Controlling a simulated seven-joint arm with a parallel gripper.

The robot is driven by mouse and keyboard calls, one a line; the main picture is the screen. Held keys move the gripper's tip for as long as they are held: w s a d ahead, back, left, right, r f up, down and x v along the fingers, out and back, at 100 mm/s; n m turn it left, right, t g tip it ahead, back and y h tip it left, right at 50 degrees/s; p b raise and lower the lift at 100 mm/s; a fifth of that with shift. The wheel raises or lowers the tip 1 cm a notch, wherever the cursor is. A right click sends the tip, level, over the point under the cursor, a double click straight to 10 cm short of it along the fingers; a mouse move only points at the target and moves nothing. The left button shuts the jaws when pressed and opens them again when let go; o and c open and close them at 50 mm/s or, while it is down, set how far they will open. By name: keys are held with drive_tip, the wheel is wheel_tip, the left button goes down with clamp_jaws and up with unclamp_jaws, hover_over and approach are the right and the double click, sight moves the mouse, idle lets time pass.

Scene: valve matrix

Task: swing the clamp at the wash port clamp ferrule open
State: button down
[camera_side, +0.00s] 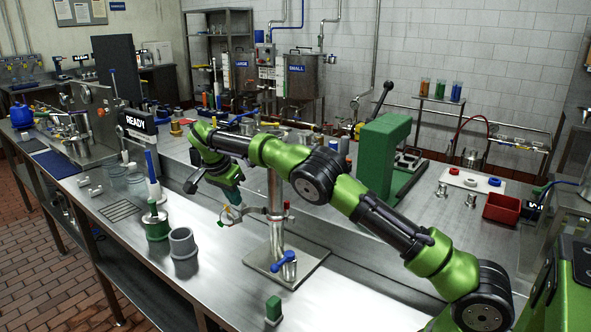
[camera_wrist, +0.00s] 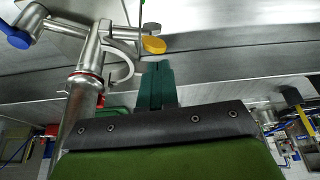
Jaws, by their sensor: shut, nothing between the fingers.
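The wash port is a steel upright pipe (camera_side: 275,205) on a square plate, with side branches. In the wrist view the pipe (camera_wrist: 72,115) has a red band near its end. A curved silver clamp piece (camera_wrist: 128,66) arcs out beside the pipe's end, close to a yellow knob (camera_wrist: 153,45). In the side view a pale curved clamp part (camera_side: 229,214) juts left from the pipe. My gripper (camera_wrist: 157,66) is shut and empty, its green fingertips just beside the curved piece and knob. Contact cannot be told. In the side view my gripper (camera_side: 237,204) points down at the clamp part.
A grey cup (camera_side: 183,243) and a green-based bottle (camera_side: 156,222) stand left. A green block (camera_side: 273,309) is in front. Bench between is clear.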

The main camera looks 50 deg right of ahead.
drive_tip(key=v, duration=0.7)
wheel_tip(320, 180, up, 10)
drive_tip(key=n+t+y, duration=0.2)
drive_tip(key=n, duration=0.1)
hover_over(229, 212)
drive_tip(key=s+d, duration=0.3)
drive_tip(key=s+a+r+n+t+y, duration=0.25)
drive_tip(key=s+r+n, duration=0.25)
drive_tip(key=s, duration=0.4)
drive_tip(key=s+a+f+n, duration=0.1)
drive_tip(key=s+a+f, duration=0.1)
drive_tip(key=s, duration=0.5)
drive_tip(key=s+a+f+n+t+y, duration=0.1)
drive_tip(key=s+f+n, duration=0.1)
drive_tip(key=s+f, duration=0.3)
drive_tip(key=s+a+f+n+t+y, duration=0.1)
drive_tip(key=s+f, duration=0.3)
drive_tip(key=s, duration=0.6)
drive_tip(key=shift+s+a+n, duration=0.2)
drive_tip(key=shift+a+n, duration=0.3)
drive_tip(key=shift+a, duration=0.35)
